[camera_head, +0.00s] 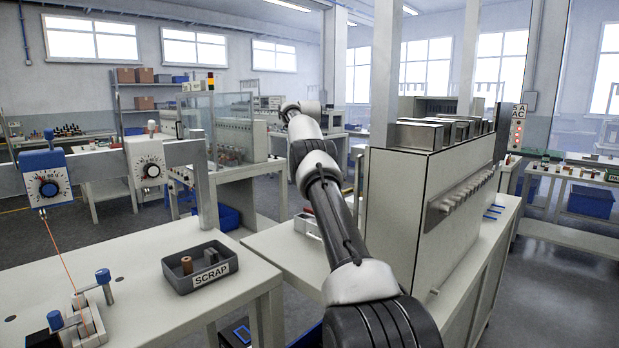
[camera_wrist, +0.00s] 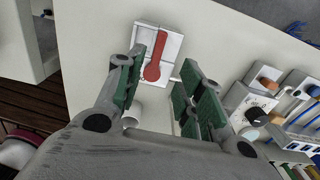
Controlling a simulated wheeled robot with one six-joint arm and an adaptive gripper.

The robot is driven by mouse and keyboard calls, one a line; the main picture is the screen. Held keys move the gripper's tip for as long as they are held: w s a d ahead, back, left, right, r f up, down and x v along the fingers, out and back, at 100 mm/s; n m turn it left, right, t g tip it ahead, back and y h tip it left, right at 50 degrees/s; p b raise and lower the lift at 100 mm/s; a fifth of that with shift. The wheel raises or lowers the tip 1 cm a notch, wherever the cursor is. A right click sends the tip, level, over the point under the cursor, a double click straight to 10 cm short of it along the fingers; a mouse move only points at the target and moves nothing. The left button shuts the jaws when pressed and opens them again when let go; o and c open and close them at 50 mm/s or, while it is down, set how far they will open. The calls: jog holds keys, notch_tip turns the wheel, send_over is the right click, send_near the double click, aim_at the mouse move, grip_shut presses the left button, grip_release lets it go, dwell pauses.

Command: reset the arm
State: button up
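My gripper (camera_wrist: 165,78) shows in the wrist view with its two green-padded fingers spread apart, and nothing is clasped between them. Beyond the fingertips a red lever (camera_wrist: 157,58) lies on a white plate (camera_wrist: 176,46) on a pale bench top (camera_wrist: 210,40). The left finger overlaps the lever's left edge in the picture; I cannot tell whether they touch. In the head view my arm reaches forward over the middle bench and bends at the far end; my gripper is hidden there.
A tall cream cabinet (camera_head: 395,210) stands close to the right of my arm. A grey SCRAP tray (camera_head: 200,268) with small cylinders sits on the left bench (camera_head: 130,290). Dials and connectors (camera_wrist: 258,108) lie right of the gripper. Open floor (camera_head: 570,270) shows at the right.

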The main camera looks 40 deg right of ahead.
dwell(0.4)
notch_tip(320, 180, down, 8)
jog(key=n, duration=1.2)
jog(key=shift+a+r, duration=0.15)
jog(key=s+a+n, duration=0.1)
jog(key=n, duration=0.1)
jog(key=s+a+r+n, duration=0.1)
jog(key=a+n, duration=0.1)
jog(key=s+a+n, duration=0.1)
jog(key=shift+s+a+r+n, duration=0.15)
jog(key=shift+s+r+n, duration=0.15)
jog(key=shift+s+n, duration=0.1)
jog(key=s+a+r+n+t, duration=0.1)
jog(key=s+a+r+n, duration=0.2)
jog(key=s+a, duration=0.6)
jog(key=s+a+r+n+t, duration=0.2)
jog(key=s+a+n, duration=0.6)
jog(key=s, duration=1)
jog(key=s+a+r+n+t, duration=0.1)
jog(key=s+a+r+n, duration=0.4)
jog(key=s+a, duration=0.5)
jog(key=shift+s+a+r+n, duration=0.25)
jog(key=shift+s+r+n, duration=0.15)
jog(key=shift+s, duration=1.95)
